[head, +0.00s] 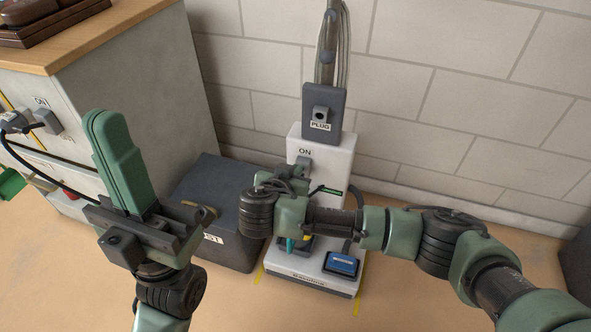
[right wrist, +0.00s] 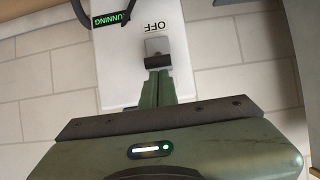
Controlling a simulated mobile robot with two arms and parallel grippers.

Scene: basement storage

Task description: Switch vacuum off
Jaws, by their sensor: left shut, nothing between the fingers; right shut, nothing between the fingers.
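The white upright vacuum (head: 318,150) stands against the tiled wall. Its grey switch (head: 304,165) sits below an ON label in the head view. In the head view my right wrist hides part of the vacuum. My left gripper (head: 104,118) is shut, empty, pointing up, away from the vacuum.
A dark box (head: 215,190) stands left of the vacuum. Floor at the front right is partly clear.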

